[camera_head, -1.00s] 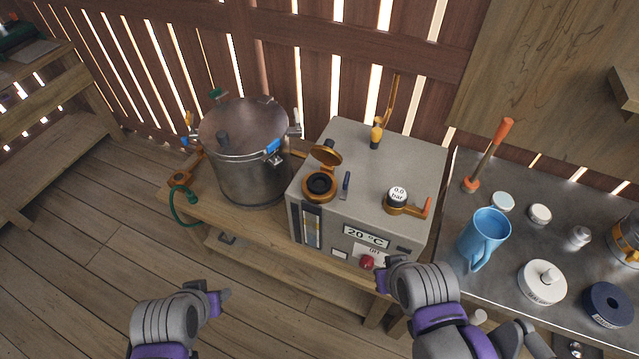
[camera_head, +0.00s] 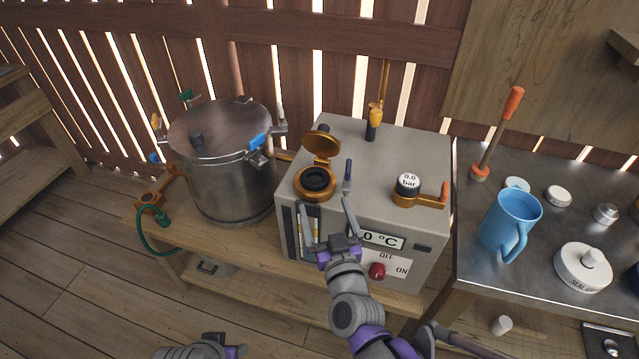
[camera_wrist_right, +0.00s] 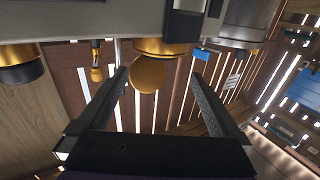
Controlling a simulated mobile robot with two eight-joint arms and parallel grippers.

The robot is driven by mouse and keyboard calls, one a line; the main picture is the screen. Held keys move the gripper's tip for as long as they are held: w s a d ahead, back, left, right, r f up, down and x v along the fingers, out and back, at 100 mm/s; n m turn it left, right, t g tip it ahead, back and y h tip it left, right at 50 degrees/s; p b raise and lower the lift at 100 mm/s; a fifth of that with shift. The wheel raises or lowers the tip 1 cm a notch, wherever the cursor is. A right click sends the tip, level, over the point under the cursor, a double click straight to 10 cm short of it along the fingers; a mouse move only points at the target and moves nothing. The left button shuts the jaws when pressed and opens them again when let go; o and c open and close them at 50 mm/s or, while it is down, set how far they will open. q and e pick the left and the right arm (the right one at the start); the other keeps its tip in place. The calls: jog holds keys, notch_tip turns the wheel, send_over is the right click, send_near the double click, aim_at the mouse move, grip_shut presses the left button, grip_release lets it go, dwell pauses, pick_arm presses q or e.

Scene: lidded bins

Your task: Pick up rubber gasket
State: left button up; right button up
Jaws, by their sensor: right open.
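A black ring (camera_head: 315,179), which looks like the rubber gasket, sits inside the brass collar (camera_head: 316,194) on top of the grey box. The collar's hinged brass lid (camera_head: 322,145) stands open behind it. My right gripper (camera_head: 327,212) is open and empty at the box's front edge, just in front of the collar. In the right wrist view the brass lid (camera_wrist_right: 148,74) shows between the open fingers (camera_wrist_right: 160,80); the ring itself is hidden there. My left gripper (camera_head: 215,350) is only partly in view at the bottom edge, its jaws unclear.
A pressure gauge (camera_head: 408,184) and a brass valve (camera_head: 374,118) are also on the box. A steel pot (camera_head: 225,165) stands left. A blue mug (camera_head: 510,222) stands on the right-hand metal table.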

aim_at(317, 184)
jog(key=b+x, duration=0.1)
jog(key=x, duration=0.7)
jog(key=shift+w, duration=0.3)
jog(key=c, duration=1.3)
jog(key=shift+s+r, duration=0.1)
